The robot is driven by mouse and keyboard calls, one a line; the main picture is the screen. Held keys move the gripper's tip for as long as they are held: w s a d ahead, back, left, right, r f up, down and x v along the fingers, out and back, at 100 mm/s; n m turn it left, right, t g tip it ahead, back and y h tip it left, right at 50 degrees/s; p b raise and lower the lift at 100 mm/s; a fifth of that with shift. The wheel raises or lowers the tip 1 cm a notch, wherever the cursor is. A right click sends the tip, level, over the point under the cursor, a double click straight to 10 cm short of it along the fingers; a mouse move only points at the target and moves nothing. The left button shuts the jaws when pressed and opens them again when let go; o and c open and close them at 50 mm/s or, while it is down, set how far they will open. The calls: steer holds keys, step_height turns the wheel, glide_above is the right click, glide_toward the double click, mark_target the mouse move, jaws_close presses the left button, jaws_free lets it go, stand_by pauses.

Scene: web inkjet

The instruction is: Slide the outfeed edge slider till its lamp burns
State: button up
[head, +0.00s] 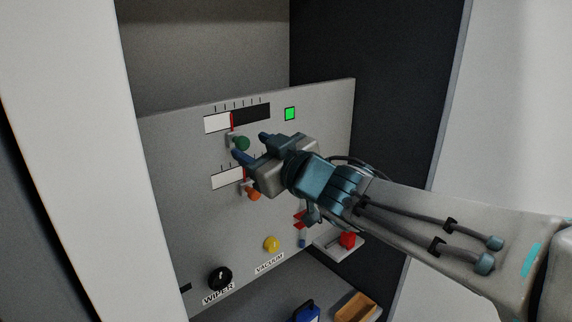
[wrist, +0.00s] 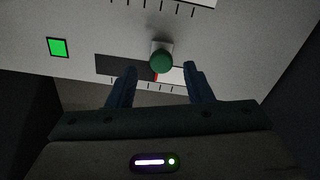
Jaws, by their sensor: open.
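The upper slider has a round green knob (head: 240,143) below a scale window (head: 250,115); the window is part white, part dark, with a red line between. The knob also shows in the wrist view (wrist: 161,60). A square lamp (head: 289,114) right of the window glows bright green; it also shows in the wrist view (wrist: 58,47). My gripper (head: 251,146) is open at the green knob. In the wrist view its two fingers (wrist: 160,67) stand on either side of the knob, with gaps visible. No label naming the outfeed edge slider is readable.
A second slider with an orange knob (head: 254,195) sits below. Lower on the grey panel (head: 180,200) are a yellow knob (head: 271,243), a black WIPER knob (head: 220,278) and a red button (head: 347,240) on a ledge. Cabinet walls flank the panel.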

steer(key=v, duration=0.9)
steer(key=shift+s+d, duration=0.15)
steer(key=shift+d, duration=0.05)
steer(key=w+d+f+m+g+h, duration=0.1)
steer(key=d+f+m+h, duration=0.95)
steer(key=d, duration=0.55)
steer(key=s+d+f+m+g+h, duration=0.1)
steer(key=s+f+g+h, duration=0.1)
steer(key=s+f+g, duration=0.6)
steer(key=s+f, duration=0.4)
steer(key=shift+d+f, duration=0.2)
steer(key=shift+f, duration=0.15)
